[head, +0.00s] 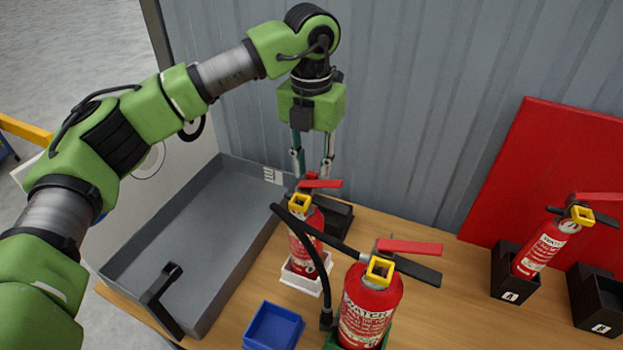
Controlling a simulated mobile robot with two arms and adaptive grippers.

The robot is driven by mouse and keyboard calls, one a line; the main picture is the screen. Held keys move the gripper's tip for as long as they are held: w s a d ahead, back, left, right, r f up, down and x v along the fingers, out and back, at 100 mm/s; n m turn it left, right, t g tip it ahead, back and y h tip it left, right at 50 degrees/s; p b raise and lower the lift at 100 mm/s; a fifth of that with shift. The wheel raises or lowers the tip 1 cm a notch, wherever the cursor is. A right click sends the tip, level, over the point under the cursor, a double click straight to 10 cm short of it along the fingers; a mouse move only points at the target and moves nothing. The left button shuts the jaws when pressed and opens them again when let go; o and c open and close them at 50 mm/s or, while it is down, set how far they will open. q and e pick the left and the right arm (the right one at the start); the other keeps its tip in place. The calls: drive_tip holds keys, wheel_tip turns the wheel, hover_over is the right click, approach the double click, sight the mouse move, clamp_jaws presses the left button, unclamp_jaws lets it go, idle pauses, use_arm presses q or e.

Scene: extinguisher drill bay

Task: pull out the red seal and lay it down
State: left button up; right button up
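My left gripper (312,174) points straight down over the rear extinguisher (304,250), at its head. Its two fingers are apart, with a gap between them. A small red piece (312,176) shows between the fingertips, just above the red lever (322,184); I cannot tell whether it is the seal, and no grip on it shows. The rear extinguisher stands upright in a white holder (302,282) and has a yellow piece at its neck. A larger extinguisher (368,306) stands in front in a green holder. My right gripper is out of view.
A grey tray (145,235) with a black handle lies left. A blue box (272,328) is at the front. A tilted extinguisher (540,248) sits in a black holder (512,282) at right, beside another black box (598,303). A red panel (548,170) leans behind. Bare wood lies between.

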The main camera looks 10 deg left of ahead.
sight(312, 173)
use_arm(q)
clamp_jaws()
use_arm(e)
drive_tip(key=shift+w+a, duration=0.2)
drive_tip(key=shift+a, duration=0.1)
use_arm(q)
drive_tip(key=shift+r, duration=0.1)
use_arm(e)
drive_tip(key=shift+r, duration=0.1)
use_arm(q)
drive_tip(key=shift+r+p, duration=1)
drive_tip(key=shift+r, duration=0.5)
drive_tip(key=shift+r+p, duration=0.5)
drive_tip(key=shift+r, duration=0.4)
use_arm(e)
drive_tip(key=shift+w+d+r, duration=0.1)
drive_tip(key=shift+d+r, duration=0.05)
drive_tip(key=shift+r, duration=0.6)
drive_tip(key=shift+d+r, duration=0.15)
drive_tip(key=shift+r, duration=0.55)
use_arm(q)
drive_tip(key=shift+r, duration=0.1)
drive_tip(key=shift+r+p, duration=0.9)
drive_tip(key=shift+r, duration=0.5)
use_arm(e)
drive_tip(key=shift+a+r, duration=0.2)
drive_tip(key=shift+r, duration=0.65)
